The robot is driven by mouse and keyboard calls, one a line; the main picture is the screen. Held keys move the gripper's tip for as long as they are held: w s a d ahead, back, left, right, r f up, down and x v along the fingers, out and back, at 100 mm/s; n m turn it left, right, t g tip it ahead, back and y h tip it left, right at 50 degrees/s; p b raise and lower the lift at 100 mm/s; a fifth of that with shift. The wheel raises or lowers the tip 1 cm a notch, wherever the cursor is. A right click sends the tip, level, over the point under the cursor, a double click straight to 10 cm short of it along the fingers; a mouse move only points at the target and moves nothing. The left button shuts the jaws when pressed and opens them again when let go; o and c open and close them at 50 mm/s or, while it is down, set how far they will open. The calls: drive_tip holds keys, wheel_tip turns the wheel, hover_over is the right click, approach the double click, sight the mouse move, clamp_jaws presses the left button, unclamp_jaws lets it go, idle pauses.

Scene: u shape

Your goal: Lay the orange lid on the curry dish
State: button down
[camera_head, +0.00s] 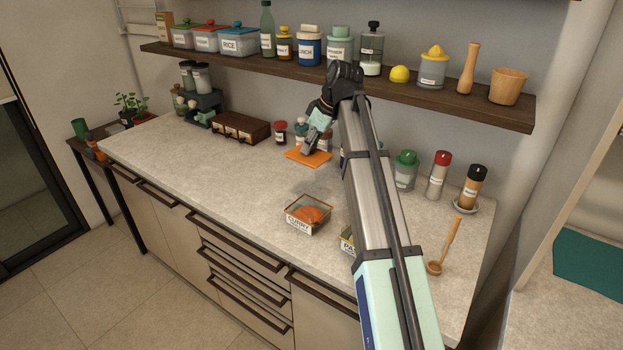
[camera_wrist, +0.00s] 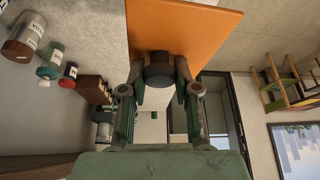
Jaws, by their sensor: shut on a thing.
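The orange lid (camera_head: 297,157) is a flat square plate near the back of the counter in the head view. It fills the top middle of the wrist view (camera_wrist: 185,25), where its dark round knob (camera_wrist: 158,72) is visible. My gripper (camera_head: 309,147) is shut on this knob; both fingers flank it in the wrist view (camera_wrist: 158,84). I cannot tell whether the lid touches the counter. The curry dish (camera_head: 297,226) is a small clear labelled square dish with orange food inside, open at the top. It stands nearer the counter's front edge, apart from the lid.
A second labelled dish (camera_head: 346,244) is partly hidden behind my arm, right of the curry dish. Jars and a brown box (camera_head: 240,128) line the back. A wooden ladle (camera_head: 444,250) lies at right. A loaded shelf (camera_head: 420,100) overhangs the counter. The left counter (camera_head: 190,170) is clear.

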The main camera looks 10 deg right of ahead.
sight(324, 156)
wheel_tip(324, 156, down, 12)
drive_tip(key=p, duration=0.2)
drive_tip(key=shift+f, duration=0.15)
drive_tip(key=shift+f, duration=0.65)
drive_tip(key=c, duration=0.8)
unclamp_jaws()
drive_tip(key=shift+c, duration=0.2)
drive_tip(key=shift+r, duration=0.15)
drive_tip(key=b+v, duration=0.2)
drive_tip(key=v, duration=1.1)
drive_tip(key=shift+w+a, duration=0.1)
drive_tip(key=shift+a, duration=0.05)
